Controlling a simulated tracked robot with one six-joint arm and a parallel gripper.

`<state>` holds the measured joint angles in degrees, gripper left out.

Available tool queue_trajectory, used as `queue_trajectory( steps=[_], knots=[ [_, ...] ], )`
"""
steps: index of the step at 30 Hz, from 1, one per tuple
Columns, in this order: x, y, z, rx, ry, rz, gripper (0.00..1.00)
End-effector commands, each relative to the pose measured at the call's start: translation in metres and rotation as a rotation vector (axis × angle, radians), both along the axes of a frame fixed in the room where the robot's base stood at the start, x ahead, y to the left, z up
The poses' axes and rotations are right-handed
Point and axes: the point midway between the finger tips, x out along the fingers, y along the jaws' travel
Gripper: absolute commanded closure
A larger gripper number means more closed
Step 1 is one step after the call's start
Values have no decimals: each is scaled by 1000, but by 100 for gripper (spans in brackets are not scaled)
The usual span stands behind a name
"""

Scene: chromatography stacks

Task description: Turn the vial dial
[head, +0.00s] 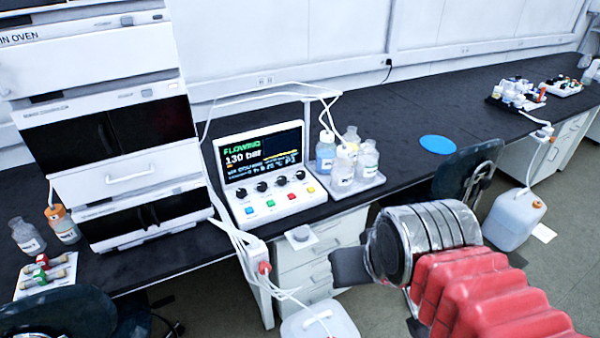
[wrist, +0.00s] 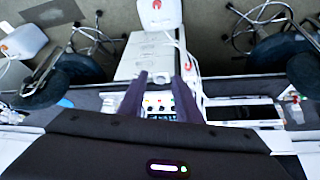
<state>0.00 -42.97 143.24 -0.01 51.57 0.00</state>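A white control box (head: 270,200) stands on the black bench, with a row of several black dials (head: 261,187) above coloured buttons. Their labels are too small to read, so I cannot tell which is the vial dial. Its tilted screen (head: 262,155) reads "FLOWING" and "130 bar". In the wrist view the box's buttons (wrist: 160,103) show between my fingers, beyond them. My gripper (wrist: 160,88) is open and empty, its two dark fingers apart. In the head view one dark finger (head: 350,267) shows to the right of and below the box, in front of the bench, apart from the dials.
Instrument stacks (head: 110,120) stand left of the box. A white tray (head: 350,188) of bottles stands right of it, with tubing above. A small grey knob on a white plate (head: 300,236) sits at the bench front. A dark chair (head: 468,175) and a jug (head: 512,220) are at right.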

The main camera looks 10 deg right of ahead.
Motion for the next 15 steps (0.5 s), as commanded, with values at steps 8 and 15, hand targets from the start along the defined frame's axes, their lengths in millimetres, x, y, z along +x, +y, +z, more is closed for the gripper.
queue_trajectory(
  steps=[8, 15],
  knots=[
    [0, 0, 0, 0, 0, 0, 67],
    [15, -4, 3, -9, -16, -8, 51]
  ],
)
